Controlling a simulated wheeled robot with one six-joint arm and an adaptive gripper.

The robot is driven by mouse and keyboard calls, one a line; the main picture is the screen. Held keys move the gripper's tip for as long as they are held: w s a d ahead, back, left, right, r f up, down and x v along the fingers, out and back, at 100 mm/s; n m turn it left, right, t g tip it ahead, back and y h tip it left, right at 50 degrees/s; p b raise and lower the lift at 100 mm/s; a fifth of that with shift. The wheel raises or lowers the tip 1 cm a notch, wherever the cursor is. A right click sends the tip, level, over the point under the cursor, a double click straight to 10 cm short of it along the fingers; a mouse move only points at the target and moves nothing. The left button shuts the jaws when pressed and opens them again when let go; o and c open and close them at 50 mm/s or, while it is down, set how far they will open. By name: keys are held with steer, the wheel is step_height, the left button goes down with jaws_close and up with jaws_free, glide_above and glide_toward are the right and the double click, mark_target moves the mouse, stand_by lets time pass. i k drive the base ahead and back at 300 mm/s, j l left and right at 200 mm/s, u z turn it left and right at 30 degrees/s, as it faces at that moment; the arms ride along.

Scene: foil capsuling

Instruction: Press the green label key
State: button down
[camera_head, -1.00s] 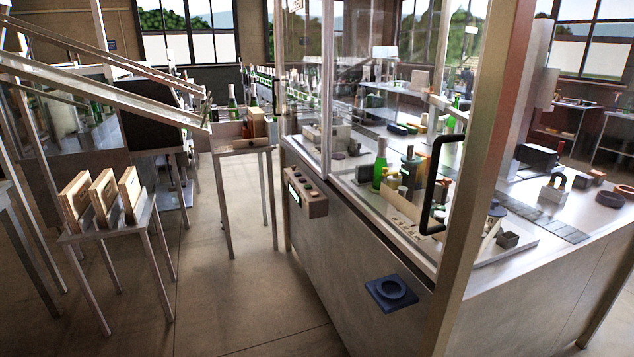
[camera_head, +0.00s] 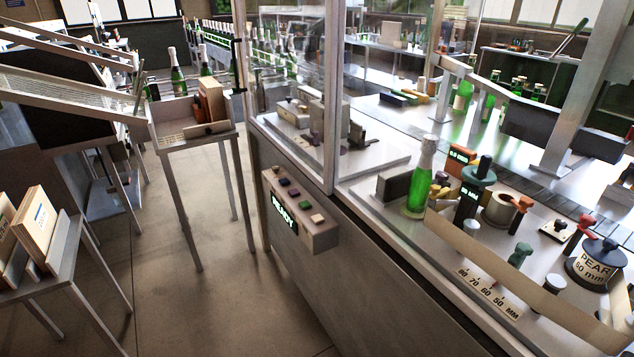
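A grey control box (camera_head: 322,237) is fixed to the near side of the machine cabinet, left of centre. A lit display on its front reads READY (camera_head: 284,215). A row of several small keys runs along its sloping top. One key looks green (camera_head: 306,205), second from the near end, beside a tan key (camera_head: 317,218). Any lettering on the keys is too small to read. My gripper is not in view.
Clear panels and a metal post (camera_head: 334,100) rise behind the box. A green bottle (camera_head: 420,180) stands upright on the machine top to the right. A small table (camera_head: 195,140) with a crate and a rack of wooden boards (camera_head: 40,225) stand left. Floor between is clear.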

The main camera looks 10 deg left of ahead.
mark_target(304, 204)
steer(key=i+j+z, duration=0.1)
steer(key=j, duration=0.25)
steer(key=i+j+z, duration=0.1)
steer(key=i+j, duration=0.15)
steer(key=i+j+z, duration=0.1)
steer(key=j, duration=0.3)
steer(key=i+j+z, duration=0.1)
steer(key=j, duration=0.3)
steer(key=i, duration=0.05)
